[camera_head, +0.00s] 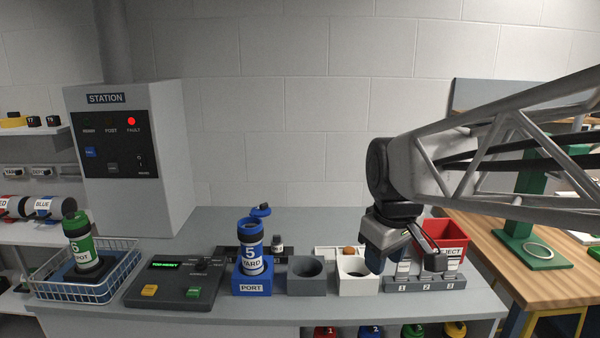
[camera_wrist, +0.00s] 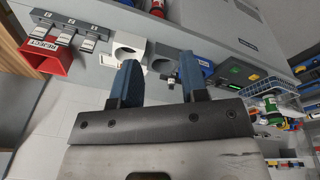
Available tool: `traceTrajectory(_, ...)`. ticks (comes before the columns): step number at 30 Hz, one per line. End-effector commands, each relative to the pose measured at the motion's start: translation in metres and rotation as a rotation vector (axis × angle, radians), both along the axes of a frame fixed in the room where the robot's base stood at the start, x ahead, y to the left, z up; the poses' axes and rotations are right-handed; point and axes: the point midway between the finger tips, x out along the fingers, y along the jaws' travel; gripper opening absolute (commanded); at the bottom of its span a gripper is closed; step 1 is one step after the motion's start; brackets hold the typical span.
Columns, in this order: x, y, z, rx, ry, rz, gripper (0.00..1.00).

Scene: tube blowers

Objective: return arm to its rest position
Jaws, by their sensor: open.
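My gripper (camera_head: 402,256) hangs above the right part of the grey bench, over the white socket block and the numbered grey rack. In the wrist view its two blue fingers (camera_wrist: 158,66) are apart with nothing between them. My arm reaches in from the right edge of the head view. The blue carrier labelled 5 YARD (camera_head: 251,246) stands upright in the blue PORT block (camera_head: 252,285), with an open cap (camera_head: 261,210) at its top. The green carrier labelled 6 (camera_head: 84,247) stands slightly tilted in the white wire basket (camera_head: 125,262).
A grey station box (camera_head: 128,160) shows a red light at FAULT. A console (camera_head: 175,284) has a lit green display. Close by my gripper are the white socket block (camera_head: 358,286), numbered rack (camera_head: 424,304) and red REJECT bin (camera_head: 432,228). A grey socket block (camera_head: 306,286) is empty.

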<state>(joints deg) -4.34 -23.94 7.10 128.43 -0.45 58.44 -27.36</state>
Motion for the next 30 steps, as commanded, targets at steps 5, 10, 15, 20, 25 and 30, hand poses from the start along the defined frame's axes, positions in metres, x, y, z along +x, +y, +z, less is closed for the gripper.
traceTrajectory(5,-0.049,-0.015,-0.019,0.030,-0.020,-0.180,0.40)
traceTrajectory(10,-0.092,-0.026,-0.041,0.058,-0.036,-0.348,0.40)
traceTrajectory(15,-0.125,-0.032,-0.059,0.083,-0.050,-0.481,0.40)
traceTrajectory(20,-0.140,-0.036,-0.070,0.097,-0.057,-0.551,0.40)
traceTrajectory(25,-0.144,-0.036,-0.073,0.100,-0.057,-0.569,0.40)
traceTrajectory(30,-0.144,-0.036,-0.073,0.100,-0.057,-0.568,0.40)
